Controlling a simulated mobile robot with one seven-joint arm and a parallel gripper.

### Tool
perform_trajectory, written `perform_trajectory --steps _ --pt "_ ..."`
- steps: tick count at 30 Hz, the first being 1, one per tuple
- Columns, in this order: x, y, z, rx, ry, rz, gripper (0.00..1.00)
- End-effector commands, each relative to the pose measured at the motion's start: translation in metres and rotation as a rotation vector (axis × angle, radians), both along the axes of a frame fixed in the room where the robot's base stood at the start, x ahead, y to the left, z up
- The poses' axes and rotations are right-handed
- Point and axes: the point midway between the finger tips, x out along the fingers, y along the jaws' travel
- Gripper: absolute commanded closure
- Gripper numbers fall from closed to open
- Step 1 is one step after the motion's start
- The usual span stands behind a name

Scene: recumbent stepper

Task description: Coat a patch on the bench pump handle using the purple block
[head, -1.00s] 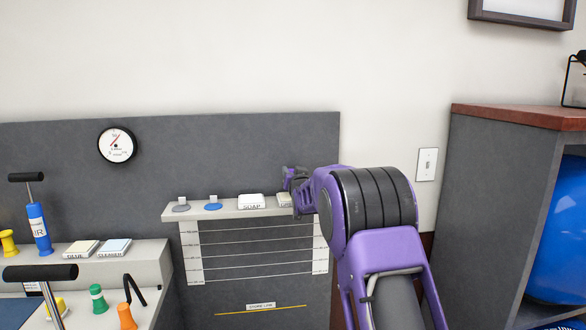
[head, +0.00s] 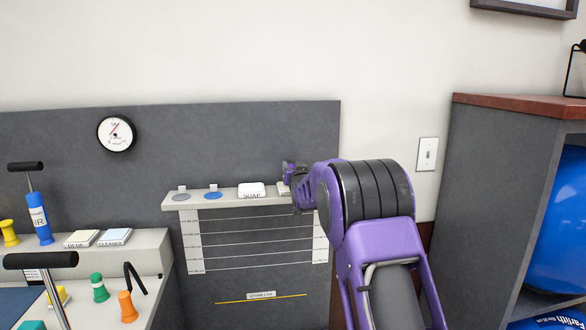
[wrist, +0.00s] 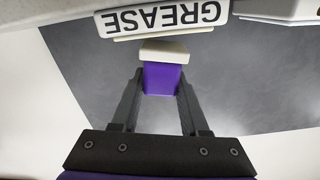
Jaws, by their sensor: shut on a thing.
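In the wrist view my gripper (wrist: 160,92) is shut on the purple block (wrist: 161,80), which has a cream pad on its far end. The pad is close to the white GREASE block (wrist: 163,17); whether they touch I cannot tell. In the head view my gripper (head: 290,178) is at the shelf's right end, small and partly hidden by my arm, and the purple block is not distinct. Two black pump handles show at left: one (head: 40,260) in front on a metal rod, another (head: 25,166) atop a blue AIR pump (head: 38,218). Which is the bench pump is unclear.
The pale shelf (head: 226,201) holds a SOAP block (head: 251,189) and two small discs with cubes. The lower-left bench (head: 150,241) carries labelled pads and coloured knobs. A cabinet (head: 490,190) stands at right. The grey panel above the shelf is mostly clear.

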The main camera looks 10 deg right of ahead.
Motion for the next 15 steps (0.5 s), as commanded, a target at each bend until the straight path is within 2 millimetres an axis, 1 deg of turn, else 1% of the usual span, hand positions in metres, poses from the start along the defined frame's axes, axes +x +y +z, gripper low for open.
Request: perform_trajectory --steps 15 --pt "0.0001 0.0000 -0.0060 0.000 0.000 0.000 1.00"
